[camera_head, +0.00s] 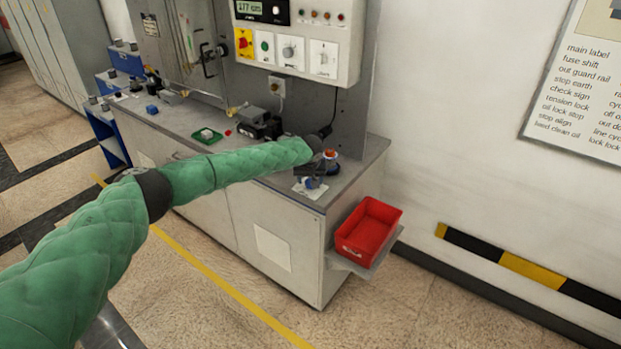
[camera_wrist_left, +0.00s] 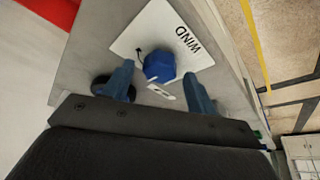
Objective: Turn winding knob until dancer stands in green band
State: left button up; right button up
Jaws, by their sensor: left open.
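The blue winding knob (camera_wrist_left: 160,66) sits on a white plate marked WIND (camera_wrist_left: 190,20) in the left wrist view. The knob (camera_head: 311,183) and its plate (camera_head: 311,192) also show at the right end of the bench in the head view, partly hidden by my gripper. My left gripper (camera_head: 312,175) is above the knob. Its two blue fingers are open, one on each side of the knob, with visible gaps. A narrow green strip (camera_head: 188,42) shows on the upright machine panel at the back, with a dark linkage (camera_head: 207,58) beside it. I cannot tell which part is the dancer or where it stands.
An orange-topped part (camera_head: 331,154) stands close beside my left gripper. A control box (camera_head: 297,50) hangs above the bench. A green tray (camera_head: 207,136) and a black device (camera_head: 262,127) lie on the bench (camera_head: 180,117). A red bin (camera_head: 367,228) sits on a side shelf.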

pick_arm(q)
jog(key=shift+w+f, duration=0.25)
jog(key=shift+f, duration=0.2)
pick_arm(e)
jog(key=shift+s+d+f, duration=0.1)
jog(key=shift+d+f, duration=0.05)
jog(key=shift+f, duration=0.15)
pick_arm(q)
jog(key=c, duration=1)
pick_arm(e)
jog(key=shift+d, duration=0.15)
